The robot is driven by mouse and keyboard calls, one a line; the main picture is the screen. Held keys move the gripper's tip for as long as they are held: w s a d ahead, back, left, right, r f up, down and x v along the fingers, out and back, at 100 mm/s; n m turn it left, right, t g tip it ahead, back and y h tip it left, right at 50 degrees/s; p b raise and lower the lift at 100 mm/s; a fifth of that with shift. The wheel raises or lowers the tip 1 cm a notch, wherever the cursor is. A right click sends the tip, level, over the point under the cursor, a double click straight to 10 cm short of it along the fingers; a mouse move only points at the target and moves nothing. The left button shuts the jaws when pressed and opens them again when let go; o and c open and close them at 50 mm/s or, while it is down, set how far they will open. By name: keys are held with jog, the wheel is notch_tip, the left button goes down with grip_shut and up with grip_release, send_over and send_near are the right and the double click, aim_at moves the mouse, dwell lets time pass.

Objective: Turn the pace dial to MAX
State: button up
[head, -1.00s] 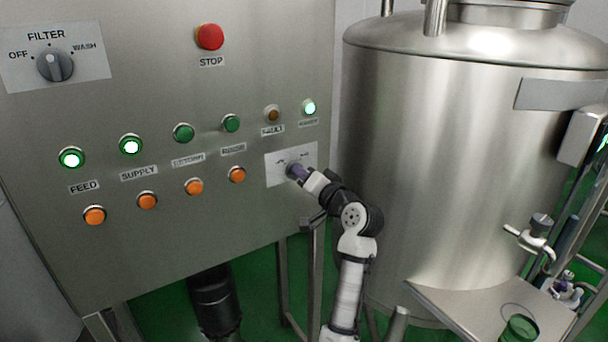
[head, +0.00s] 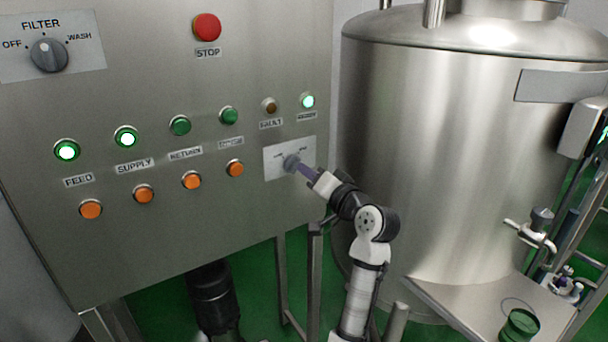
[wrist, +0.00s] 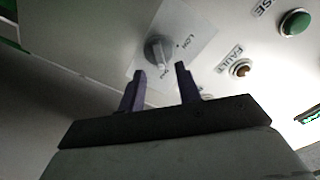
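The pace dial (head: 291,163) is a grey knob on a pale plate at the lower right of the steel panel. In the wrist view the dial (wrist: 155,51) shows just ahead of my fingers, with the word LOW on its plate. Its grip bar slants toward my gripper. The MAX mark cannot be read clearly, so I cannot tell the exact setting. My gripper (wrist: 161,70) has its two purple fingers spread with nothing between them, and the knob lies beyond their tips. In the head view my gripper (head: 306,171) is close in front of the dial.
The FAULT lamp (head: 270,106) and a lit lamp (head: 308,101) sit above the dial. Orange buttons (head: 235,168) are to its left. The red STOP button (head: 207,27) and FILTER knob (head: 49,55) are higher. A steel tank (head: 450,150) stands at the right.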

jog(key=b+v, duration=0.2)
jog(key=v, duration=0.7)
jog(key=shift+s+d, duration=0.25)
jog(key=shift+s, duration=0.1)
